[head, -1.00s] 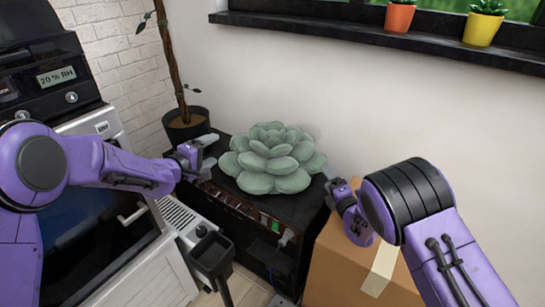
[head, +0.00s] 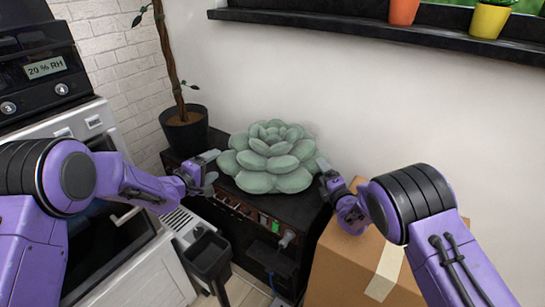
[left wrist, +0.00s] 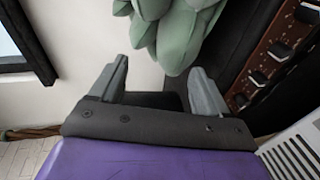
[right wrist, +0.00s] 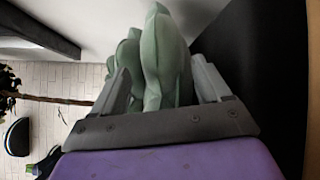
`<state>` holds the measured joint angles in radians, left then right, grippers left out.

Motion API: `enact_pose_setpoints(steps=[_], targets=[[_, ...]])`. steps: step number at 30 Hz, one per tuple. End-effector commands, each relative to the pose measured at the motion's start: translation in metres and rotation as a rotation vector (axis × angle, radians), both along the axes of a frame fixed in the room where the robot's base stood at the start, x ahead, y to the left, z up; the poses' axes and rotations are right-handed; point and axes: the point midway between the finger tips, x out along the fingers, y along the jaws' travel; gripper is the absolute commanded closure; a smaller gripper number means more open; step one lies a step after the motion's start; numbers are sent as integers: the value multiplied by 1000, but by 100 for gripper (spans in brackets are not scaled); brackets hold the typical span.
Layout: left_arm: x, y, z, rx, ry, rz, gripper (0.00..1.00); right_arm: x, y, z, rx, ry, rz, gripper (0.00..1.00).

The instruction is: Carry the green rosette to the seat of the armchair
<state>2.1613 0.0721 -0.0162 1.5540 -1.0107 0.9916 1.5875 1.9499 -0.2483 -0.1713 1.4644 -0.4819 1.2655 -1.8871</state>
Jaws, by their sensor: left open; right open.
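The green rosette (head: 270,158), a large succulent-like shape with thick leaves, sits on top of a black cabinet (head: 222,178) against the wall. My left gripper (head: 211,169) is open at its left side; in the left wrist view the rosette's leaves (left wrist: 180,35) lie just beyond the spread fingers (left wrist: 160,85). My right gripper (head: 325,172) is open at its right side; in the right wrist view leaves (right wrist: 160,60) stand between or just behind the fingers (right wrist: 162,85). I cannot tell whether either gripper touches it. The armchair is not seen.
A taped cardboard box (head: 350,262) stands below my right arm. A potted tree (head: 185,130) is behind left, and an oven (head: 110,235) is at left. A black bin-like holder (head: 208,256) stands before the cabinet. A windowsill (head: 380,32) runs above.

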Motion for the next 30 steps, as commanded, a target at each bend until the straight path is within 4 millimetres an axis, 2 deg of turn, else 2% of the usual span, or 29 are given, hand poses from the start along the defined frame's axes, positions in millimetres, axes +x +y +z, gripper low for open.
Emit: enact_pose_setpoints(steps=[3, 9, 15, 19, 27, 29, 30], targets=[[0, 0, -25, 1, 3, -1, 24, 15, 4, -1, 1, -1, -1, 24], [34, -19, -34, 2, -2, -4, 24, 42, 11, -2, 2, 0, 0, 24], [58, -31, -39, 1, -1, -2, 24, 60, 17, -3, 1, 0, -1, 24], [64, -35, -40, 0, -1, -1, 24, 65, 17, -3, 1, 0, -2, 24], [65, -35, -40, 0, 0, -1, 24, 66, 18, -3, 0, 1, -1, 24], [65, -35, -40, 0, 0, -1, 40, 66, 18, -3, 0, 1, -1, 40], [65, -35, -40, -1, -1, -1, 53, 66, 18, -3, 0, 1, -1, 53]])
